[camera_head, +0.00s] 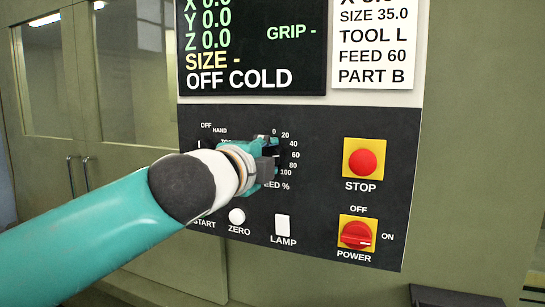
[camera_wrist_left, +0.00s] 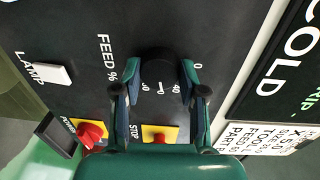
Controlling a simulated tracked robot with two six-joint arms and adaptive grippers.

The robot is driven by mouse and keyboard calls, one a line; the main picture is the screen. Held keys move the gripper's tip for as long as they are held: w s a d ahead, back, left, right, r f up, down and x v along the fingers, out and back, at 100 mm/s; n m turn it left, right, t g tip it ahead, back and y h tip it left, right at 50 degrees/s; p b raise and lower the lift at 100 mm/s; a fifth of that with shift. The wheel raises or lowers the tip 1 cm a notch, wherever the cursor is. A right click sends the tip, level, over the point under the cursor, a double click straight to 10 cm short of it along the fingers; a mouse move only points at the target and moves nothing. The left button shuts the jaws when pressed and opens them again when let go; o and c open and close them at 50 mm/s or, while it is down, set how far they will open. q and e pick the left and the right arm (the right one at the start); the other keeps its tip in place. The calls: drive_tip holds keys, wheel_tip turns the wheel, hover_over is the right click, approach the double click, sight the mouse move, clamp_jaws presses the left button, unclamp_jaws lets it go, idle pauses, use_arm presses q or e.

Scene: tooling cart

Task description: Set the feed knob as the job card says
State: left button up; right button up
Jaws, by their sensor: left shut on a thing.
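The job card (camera_head: 373,45) at the top right of the head view reads SIZE 35.0, TOOL L, FEED 60, PART B. The feed knob is dark and round; it shows in the left wrist view (camera_wrist_left: 158,60) above the FEED % label's panel. My left gripper (camera_head: 268,160) is shut on the knob, with one finger on each side of it (camera_wrist_left: 157,75). In the head view the gripper hides the knob; the scale from 0 to 100 shows to its right. My right gripper is out of view.
The dark screen (camera_head: 252,45) reads OFF COLD. The red STOP button (camera_head: 363,162) on its yellow plate and the red POWER knob (camera_head: 356,235) stand right of my gripper. The LAMP switch (camera_head: 282,225) and white ZERO button (camera_head: 237,216) are below it.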

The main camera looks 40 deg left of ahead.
use_arm(q)
drive_tip(key=shift+w+d+f+m, duration=0.1)
drive_tip(key=shift+d+f+m, duration=0.05)
drive_tip(key=shift+m, duration=0.85)
drive_tip(key=o, duration=1.1)
drive_tip(key=shift+w, duration=0.15)
drive_tip(key=shift+o, duration=0.2)
drive_tip(key=shift+s, duration=0.25)
drive_tip(key=v, duration=1.1)
drive_tip(key=shift+s, duration=0.35)
drive_tip(key=shift+d, duration=0.15)
